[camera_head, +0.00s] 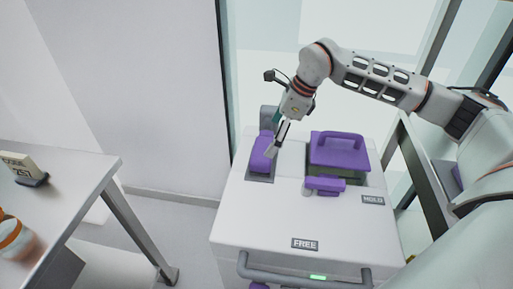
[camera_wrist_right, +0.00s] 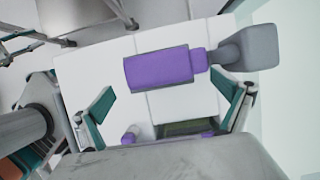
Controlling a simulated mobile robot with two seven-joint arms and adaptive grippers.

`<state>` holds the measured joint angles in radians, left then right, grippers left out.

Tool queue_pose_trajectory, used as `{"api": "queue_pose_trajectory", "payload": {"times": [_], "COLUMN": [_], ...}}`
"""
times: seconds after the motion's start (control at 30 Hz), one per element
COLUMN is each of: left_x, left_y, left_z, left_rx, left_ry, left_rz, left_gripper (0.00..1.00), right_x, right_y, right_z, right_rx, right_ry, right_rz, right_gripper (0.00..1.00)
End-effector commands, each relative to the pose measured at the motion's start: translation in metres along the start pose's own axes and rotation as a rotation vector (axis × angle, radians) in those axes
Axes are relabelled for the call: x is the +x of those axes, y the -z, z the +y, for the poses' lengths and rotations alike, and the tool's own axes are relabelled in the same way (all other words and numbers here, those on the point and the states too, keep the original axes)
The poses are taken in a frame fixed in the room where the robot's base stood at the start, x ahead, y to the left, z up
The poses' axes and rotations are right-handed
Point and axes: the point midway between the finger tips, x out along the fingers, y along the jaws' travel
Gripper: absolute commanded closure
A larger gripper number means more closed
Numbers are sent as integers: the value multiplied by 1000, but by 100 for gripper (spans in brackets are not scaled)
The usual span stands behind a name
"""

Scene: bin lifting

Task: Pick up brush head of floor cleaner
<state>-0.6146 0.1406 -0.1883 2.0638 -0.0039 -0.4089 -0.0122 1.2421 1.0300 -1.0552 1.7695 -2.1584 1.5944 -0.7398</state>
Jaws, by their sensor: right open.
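The brush head (camera_head: 261,155) is a purple block in a grey recess at the left of a white cart top. A grey piece adjoins its far end; in the right wrist view the purple block (camera_wrist_right: 160,69) joins a grey end piece (camera_wrist_right: 247,49). My right gripper (camera_head: 278,142) is above and just right of the brush head in the head view. In the right wrist view its teal-padded fingers (camera_wrist_right: 167,98) are spread apart with nothing between them. The brush head lies beyond the fingertips there. My left gripper is not in view.
The white cart top (camera_head: 250,218) also carries a purple-lidded green bin (camera_head: 340,153) and a small purple part (camera_head: 326,184). A grey handlebar (camera_head: 300,276) runs along its front. A table (camera_head: 75,180) stands at left. A wall and glass panels border the cart.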

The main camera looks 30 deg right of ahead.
Motion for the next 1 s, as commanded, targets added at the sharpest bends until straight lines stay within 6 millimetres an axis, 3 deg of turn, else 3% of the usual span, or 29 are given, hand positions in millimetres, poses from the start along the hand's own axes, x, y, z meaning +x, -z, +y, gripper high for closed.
{"api": "queue_pose_trajectory", "payload": {"times": [0.2, 0.37, 0.6, 0.87, 1.0], "left_x": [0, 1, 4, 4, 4], "left_y": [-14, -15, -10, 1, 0], "left_z": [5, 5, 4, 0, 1], "left_rx": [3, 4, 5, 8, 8], "left_ry": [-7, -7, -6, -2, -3], "left_rz": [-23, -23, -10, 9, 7], "left_gripper": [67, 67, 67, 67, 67], "right_x": [24, 37, 72, 73, 73], "right_y": [0, 0, 0, -1, -1], "right_z": [1, 3, 4, 3, 3], "right_rx": [0, 1, 1, 0, 0], "right_ry": [-3, -6, -7, -1, -2], "right_rz": [1, 1, 2, -1, -1], "right_gripper": [0, 0, 0, 0, 34]}}
